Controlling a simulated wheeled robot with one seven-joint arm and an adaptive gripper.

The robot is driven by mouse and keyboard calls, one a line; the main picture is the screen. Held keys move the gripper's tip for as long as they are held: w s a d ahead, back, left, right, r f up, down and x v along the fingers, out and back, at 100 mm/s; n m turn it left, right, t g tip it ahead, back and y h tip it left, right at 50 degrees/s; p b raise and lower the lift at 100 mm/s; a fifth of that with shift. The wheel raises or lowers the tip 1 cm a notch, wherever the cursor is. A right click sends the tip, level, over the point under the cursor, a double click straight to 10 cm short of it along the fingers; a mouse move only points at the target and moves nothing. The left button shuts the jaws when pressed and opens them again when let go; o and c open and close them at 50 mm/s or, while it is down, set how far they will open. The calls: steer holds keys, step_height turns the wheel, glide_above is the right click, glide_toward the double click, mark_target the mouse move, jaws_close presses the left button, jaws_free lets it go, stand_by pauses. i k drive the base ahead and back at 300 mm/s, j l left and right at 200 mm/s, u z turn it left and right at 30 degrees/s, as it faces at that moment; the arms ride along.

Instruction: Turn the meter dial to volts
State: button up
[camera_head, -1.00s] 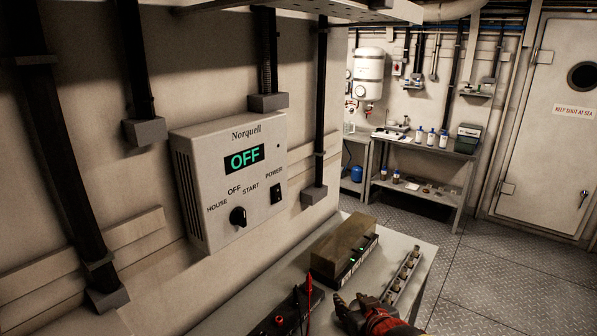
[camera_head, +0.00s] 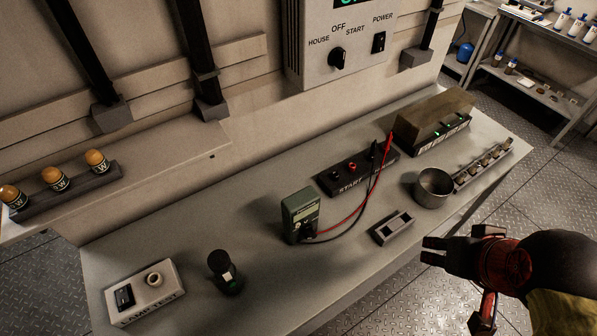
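The green meter (camera_head: 301,211) stands upright on the bench, with a small screen on its upper face. Its dial (camera_head: 308,229) is a small dark shape low on the front; its setting is too small to read. A red lead and a black lead run from the meter to probes at the block marked START (camera_head: 350,174). My gripper (camera_head: 430,251) is at the bench's front edge, to the right of the meter and well apart from it. Its fingers point left, with a gap between them and nothing held.
A black cylinder (camera_head: 224,272) and a switch box (camera_head: 145,292) stand at left. The wall panel (camera_head: 352,75) is behind. Bare bench surrounds the meter's left side.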

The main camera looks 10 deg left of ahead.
mark_target(307, 233)
steer(key=u, duration=1.2)
